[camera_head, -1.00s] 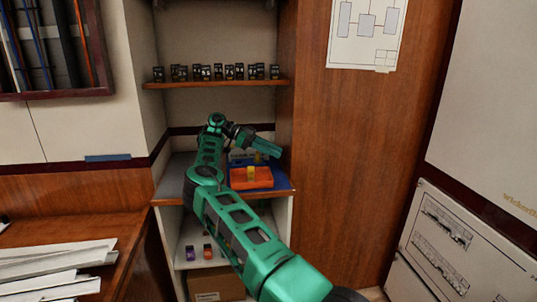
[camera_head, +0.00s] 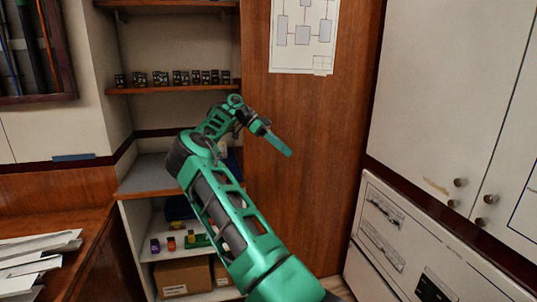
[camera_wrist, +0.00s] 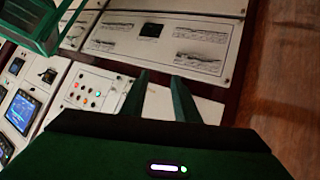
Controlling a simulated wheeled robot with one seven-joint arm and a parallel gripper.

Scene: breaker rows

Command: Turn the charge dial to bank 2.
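I cannot tell for certain which control is the charge dial. In the wrist view, a pale panel (camera_wrist: 101,92) carries small lit buttons, and a black dial-like control (camera_wrist: 47,74) sits on the panel to its left. Another panel above has a black square piece (camera_wrist: 151,30). Any bank markings are too small to read. My gripper (camera_wrist: 158,88) has its two green fingers apart with nothing between them. In the head view my gripper (camera_head: 275,141) is in the air in front of the wooden panel, touching nothing that I can see.
Left of my arm is a shelf unit (camera_head: 150,175) with a row of small dark breakers (camera_head: 185,78) and, below, small coloured blocks and cardboard boxes (camera_head: 183,277). White cabinets (camera_head: 440,110) stand at right above a pale panel front (camera_head: 395,235). A screen (camera_wrist: 22,110) is lit.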

